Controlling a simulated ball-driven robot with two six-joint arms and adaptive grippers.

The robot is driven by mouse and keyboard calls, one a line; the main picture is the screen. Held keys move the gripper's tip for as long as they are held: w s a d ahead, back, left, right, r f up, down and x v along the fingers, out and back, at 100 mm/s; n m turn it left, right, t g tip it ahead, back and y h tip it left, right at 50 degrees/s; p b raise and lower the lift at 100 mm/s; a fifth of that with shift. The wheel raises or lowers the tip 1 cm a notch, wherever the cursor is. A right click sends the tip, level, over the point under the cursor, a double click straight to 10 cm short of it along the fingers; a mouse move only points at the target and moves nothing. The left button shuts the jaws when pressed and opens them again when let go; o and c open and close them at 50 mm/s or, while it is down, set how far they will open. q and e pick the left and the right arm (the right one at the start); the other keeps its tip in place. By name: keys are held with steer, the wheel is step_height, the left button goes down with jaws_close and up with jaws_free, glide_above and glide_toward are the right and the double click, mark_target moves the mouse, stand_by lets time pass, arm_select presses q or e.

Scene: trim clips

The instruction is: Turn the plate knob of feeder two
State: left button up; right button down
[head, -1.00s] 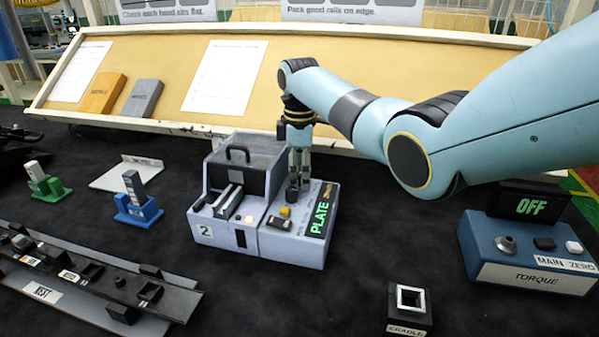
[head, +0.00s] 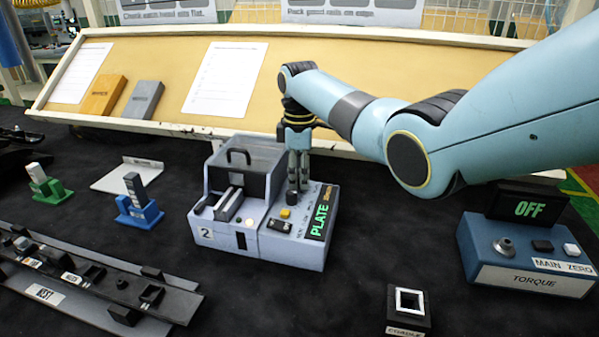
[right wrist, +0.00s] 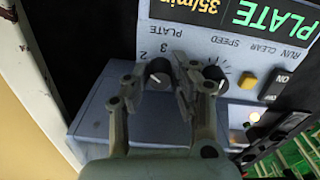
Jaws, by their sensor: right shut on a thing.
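Feeder two (head: 215,236) is a pale grey-blue box marked 2, with a clear-lidded bay on its left and a control panel on its right. Its green display (head: 320,212) reads PLATE. My right gripper (head: 298,187) points down at the back of this panel. In the right wrist view the black plate knob (right wrist: 158,75), with a white pointer line, sits between the fingertips of my right gripper (right wrist: 158,88), which is shut on it. A second black knob, the speed knob (right wrist: 214,74), is close beside one finger. My left gripper does not show.
A blue torque box (head: 480,265) reading OFF stands at right, and a small cradle (head: 392,318) at the front. Green (head: 57,187) and blue (head: 150,213) clip holders and a long nest rail (head: 75,300) lie to the left. A sloped board (head: 320,75) rises behind.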

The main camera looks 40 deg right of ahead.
mark_target(299, 176)
steer(key=m+p, duration=0.2)
steer(key=m, duration=0.1)
steer(key=shift+r+m+p, duration=0.15)
steer(key=shift+m+p, duration=1.05)
steer(key=shift+m, duration=1.2)
steer(key=c, duration=1.1)
jaws_free()
steer(key=shift+r, duration=0.1)
step_height(299, 176, up, 12)
steer(key=shift+a+f, duration=0.1)
steer(key=shift+f, duration=0.1)
